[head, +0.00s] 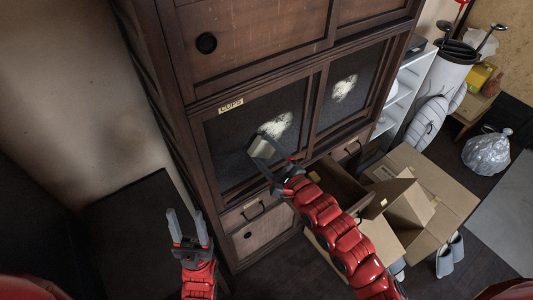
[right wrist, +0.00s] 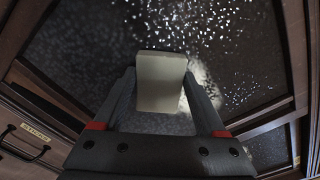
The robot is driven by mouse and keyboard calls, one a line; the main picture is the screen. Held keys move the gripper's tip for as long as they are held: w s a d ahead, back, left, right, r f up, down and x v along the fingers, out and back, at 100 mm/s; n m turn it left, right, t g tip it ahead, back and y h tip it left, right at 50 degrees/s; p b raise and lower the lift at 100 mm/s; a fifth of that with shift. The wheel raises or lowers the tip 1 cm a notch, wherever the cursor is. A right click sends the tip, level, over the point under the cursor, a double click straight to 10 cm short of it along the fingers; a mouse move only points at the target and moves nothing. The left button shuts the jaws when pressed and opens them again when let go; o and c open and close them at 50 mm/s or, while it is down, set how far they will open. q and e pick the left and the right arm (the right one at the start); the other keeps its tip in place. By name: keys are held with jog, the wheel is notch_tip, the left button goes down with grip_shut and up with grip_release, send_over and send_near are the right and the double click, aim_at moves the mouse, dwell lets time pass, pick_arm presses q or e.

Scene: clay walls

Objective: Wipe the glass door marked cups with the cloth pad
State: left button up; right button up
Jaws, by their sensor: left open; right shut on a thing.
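The glass door marked cups (head: 225,150) is the left dark pane of the wooden cabinet, with a tan "CUPS" label (head: 231,105) on its top frame. A whitish smear (head: 278,125) shows on its right half. My right gripper (head: 270,152) is shut on the pale cloth pad (head: 262,145), at the lower left of the smear. In the right wrist view the pad (right wrist: 160,82) is between the fingers, facing the speckled glass, and covers part of the smear (right wrist: 205,88). I cannot tell whether it touches the glass. My left gripper (head: 188,227) is open and empty, left of the cabinet.
A second glass door (head: 352,85) on the right has its own whitish smear. Below, a drawer (head: 350,187) stands open beside my right arm. Open cardboard boxes (head: 430,175), slippers (head: 450,255) and a white golf bag (head: 440,95) are at right.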

jog(key=shift+w+a+b, duration=0.3)
jog(key=shift+w+a, duration=0.1)
jog(key=shift+w, duration=0.1)
